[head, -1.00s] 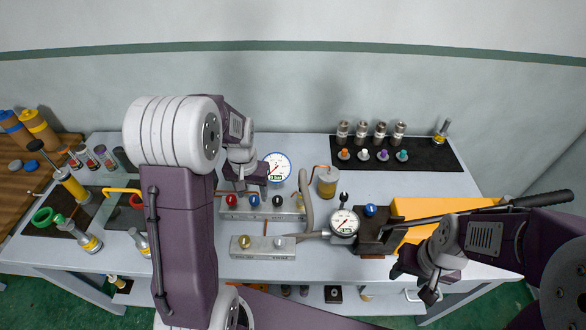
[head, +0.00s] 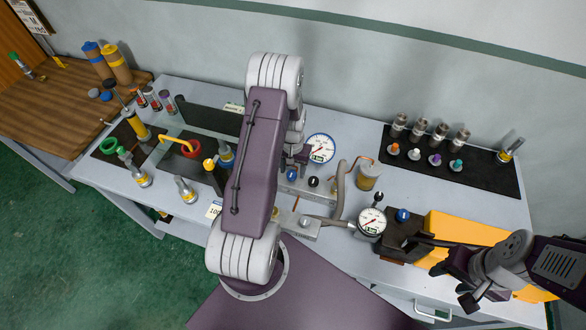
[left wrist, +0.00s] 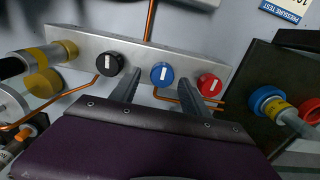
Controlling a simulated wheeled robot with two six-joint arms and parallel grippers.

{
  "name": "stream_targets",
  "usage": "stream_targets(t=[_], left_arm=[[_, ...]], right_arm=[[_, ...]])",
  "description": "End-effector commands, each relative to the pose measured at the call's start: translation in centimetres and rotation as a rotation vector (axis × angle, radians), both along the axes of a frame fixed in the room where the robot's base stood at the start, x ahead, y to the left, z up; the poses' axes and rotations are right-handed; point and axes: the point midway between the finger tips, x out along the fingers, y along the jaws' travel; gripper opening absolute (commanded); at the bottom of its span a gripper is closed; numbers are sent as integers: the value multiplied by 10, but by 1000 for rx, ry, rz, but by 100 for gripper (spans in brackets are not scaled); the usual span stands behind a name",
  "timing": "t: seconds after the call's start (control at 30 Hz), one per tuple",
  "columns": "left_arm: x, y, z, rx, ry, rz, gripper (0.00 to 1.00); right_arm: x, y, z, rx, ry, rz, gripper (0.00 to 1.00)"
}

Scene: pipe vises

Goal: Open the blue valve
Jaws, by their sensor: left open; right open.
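In the left wrist view, a blue valve knob (left wrist: 162,74) with a white mark sits on a grey metal manifold (left wrist: 98,48), between a black knob (left wrist: 110,63) and a red knob (left wrist: 210,86). My left gripper (left wrist: 160,79) is open, its two fingertips on either side of the blue knob; I cannot tell whether they touch it. In the head view the blue knob (head: 292,174) shows just below my left gripper (head: 294,158), and my arm hides the red knob. My right gripper (head: 452,284) is open and empty by the yellow case at the right.
A pressure gauge (head: 321,148) stands behind the manifold. A second gauge (head: 372,222) and a black block with another blue knob (head: 402,215) are at the right front. Bottles and tools crowd the left.

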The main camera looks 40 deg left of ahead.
Motion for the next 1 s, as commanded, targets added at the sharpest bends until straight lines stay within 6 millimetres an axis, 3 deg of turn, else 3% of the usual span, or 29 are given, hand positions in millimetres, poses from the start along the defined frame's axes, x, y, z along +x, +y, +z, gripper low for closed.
stream_targets(t=[0.33,0.37,0.53,1.0], left_arm=[[0,0,-9,0,-1,0,54],[0,0,-9,0,-1,0,48],[0,0,-9,0,-1,0,1],[0,0,-9,1,0,85,0]], right_arm=[[0,0,2,0,0,0,50],[0,0,2,0,0,0,50],[0,0,2,0,0,0,50],[0,0,0,0,0,0,50]])
